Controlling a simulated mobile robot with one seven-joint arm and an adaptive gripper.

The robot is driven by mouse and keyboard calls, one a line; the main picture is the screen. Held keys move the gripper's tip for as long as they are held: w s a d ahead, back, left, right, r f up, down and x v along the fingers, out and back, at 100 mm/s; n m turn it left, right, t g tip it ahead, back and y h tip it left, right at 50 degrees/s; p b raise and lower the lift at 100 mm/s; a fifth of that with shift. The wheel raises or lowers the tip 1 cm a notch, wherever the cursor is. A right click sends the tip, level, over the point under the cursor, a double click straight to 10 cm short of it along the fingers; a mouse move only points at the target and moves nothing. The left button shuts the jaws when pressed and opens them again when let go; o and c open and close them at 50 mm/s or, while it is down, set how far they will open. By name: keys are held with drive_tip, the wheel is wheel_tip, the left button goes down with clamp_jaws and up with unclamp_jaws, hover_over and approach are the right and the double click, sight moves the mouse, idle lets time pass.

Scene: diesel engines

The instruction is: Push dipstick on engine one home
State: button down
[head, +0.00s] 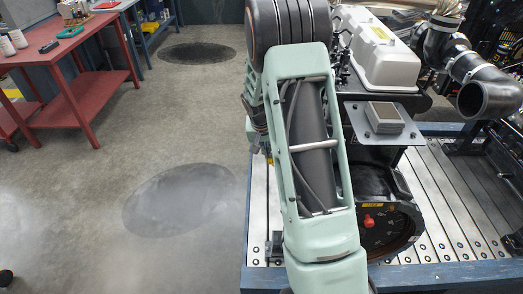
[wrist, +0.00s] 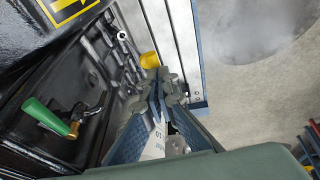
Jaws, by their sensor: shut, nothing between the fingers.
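My gripper (wrist: 165,98) is shut and empty in the wrist view, with its fingertips close together. A yellow round piece (wrist: 150,59), likely the dipstick's handle, shows just past the fingertips. I cannot tell whether the fingers touch it, and its stem and seat are not clear. The dark engine side (wrist: 65,80) fills the left of the wrist view. In the head view the engine, with its pale cover (head: 388,60), stands behind my arm. My arm hides the gripper and much of the engine's near side there.
A green-handled valve (wrist: 45,117) sticks out of the engine side, left of my gripper. The engine stands on a slatted platform (head: 450,205) with a blue edge. A red workbench (head: 70,55) stands at the left. The floor between is clear.

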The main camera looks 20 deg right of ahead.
drive_tip(key=s+d+f+b, duration=0.1)
drive_tip(key=d+f+b, duration=0.3)
drive_tip(key=f, duration=0.3)
drive_tip(key=shift+s+f+b, duration=0.3)
drive_tip(key=shift+s+b, duration=0.1)
drive_tip(key=w+p+v, duration=0.1)
drive_tip(key=p+v, duration=0.1)
drive_tip(key=v, duration=1.1)
drive_tip(key=shift+g+h, duration=0.3)
drive_tip(key=shift+h, duration=0.4)
drive_tip(key=w+f+b, duration=0.1)
drive_tip(key=f+b, duration=0.2)
drive_tip(key=w+f+b, duration=0.1)
drive_tip(key=f+b, duration=0.1)
drive_tip(key=b, duration=0.2)
drive_tip(key=w+f+b, duration=0.1)
drive_tip(key=f+b, duration=0.2)
drive_tip(key=b, duration=0.1)
drive_tip(key=shift+w+a+f, duration=0.1)
drive_tip(key=shift+a+f, duration=0.2)
drive_tip(key=shift+f, duration=0.05)
drive_tip(key=shift+s+d+f+b, duration=0.25)
drive_tip(key=shift+d+f, duration=0.4)
drive_tip(key=shift+f, duration=0.25)
drive_tip(key=shift+s+d+f+b, duration=0.1)
drive_tip(key=shift+s+d+f, duration=0.1)
drive_tip(key=shift+d+f, duration=0.55)
